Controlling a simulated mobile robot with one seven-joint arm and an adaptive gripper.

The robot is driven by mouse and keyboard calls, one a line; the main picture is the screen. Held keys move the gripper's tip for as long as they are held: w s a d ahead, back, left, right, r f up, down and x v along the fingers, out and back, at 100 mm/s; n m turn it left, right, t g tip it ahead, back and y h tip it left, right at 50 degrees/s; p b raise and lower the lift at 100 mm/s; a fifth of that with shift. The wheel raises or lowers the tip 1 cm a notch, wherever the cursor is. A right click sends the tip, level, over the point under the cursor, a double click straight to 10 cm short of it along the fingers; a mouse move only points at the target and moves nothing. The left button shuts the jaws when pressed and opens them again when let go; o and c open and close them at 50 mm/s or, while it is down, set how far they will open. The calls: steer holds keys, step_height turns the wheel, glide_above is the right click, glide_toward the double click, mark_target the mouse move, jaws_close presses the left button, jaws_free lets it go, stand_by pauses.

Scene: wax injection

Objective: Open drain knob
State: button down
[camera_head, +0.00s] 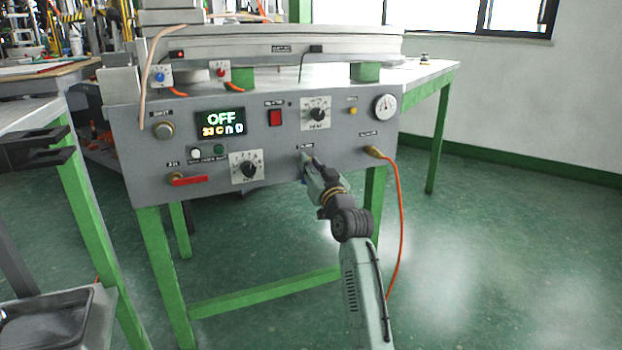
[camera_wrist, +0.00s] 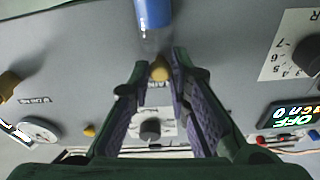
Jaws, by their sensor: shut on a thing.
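In the wrist view, which shows the panel upside down, the handle runs up out of the picture from the brass part. My gripper (camera_wrist: 161,64) has its two fingertips on either side of the brass part at the handle's base and is shut on the knob. In the head view my gripper (camera_head: 309,160) is against the lower middle of the panel and hides most of the knob.
The grey machine panel (camera_head: 275,178) carries an "OFF" display (camera_head: 220,122), a red switch (camera_head: 275,118), two dials (camera_head: 316,113) and a red-handled valve (camera_head: 190,180) at left. An orange hose (camera_head: 400,220) hangs right of my arm. Green table legs (camera_head: 160,260) stand below.

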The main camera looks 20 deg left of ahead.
steer(key=shift+f+n+b, duration=0.1)
steer(key=shift+n+b, duration=0.5)
steer(key=shift+n, duration=0.1)
steer(key=c, duration=1.5)
jaws_free()
steer(key=v, duration=0.7)
steer(key=shift+s+d, duration=0.2)
